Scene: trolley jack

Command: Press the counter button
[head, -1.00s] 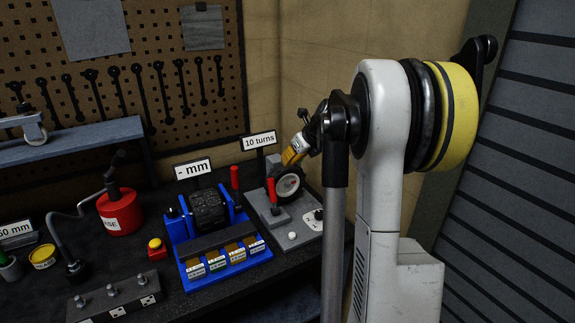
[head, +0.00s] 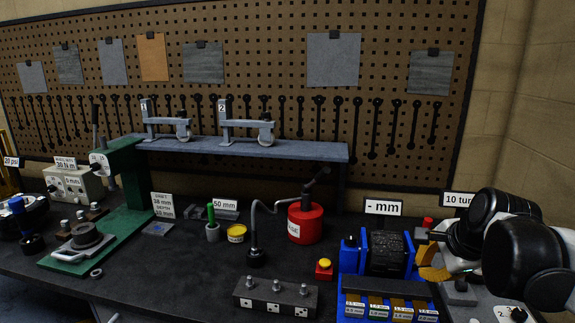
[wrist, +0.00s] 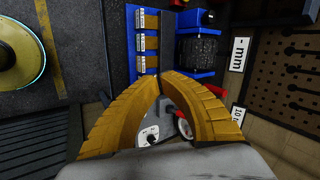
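A small red box with a yellow push button (head: 324,266) sits on the bench, left of the blue device. The "10 turns" sign (head: 458,200) stands behind a grey unit (head: 477,300), which my arm partly hides. A white plate with a dark knob (head: 515,313) is on that unit; it also shows in the wrist view (wrist: 150,133) between my fingers. Which part is the counter button, I cannot tell. My gripper (head: 430,262) has yellow fingers and is just right of the blue device. In the wrist view, its fingertips (wrist: 161,80) meet, with nothing seen between them.
The blue device (head: 387,260) under the "- mm" sign (head: 383,207) stands close to my gripper. A red can (head: 305,223), a grey block with studs (head: 275,297) and a green press (head: 125,200) stand further left.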

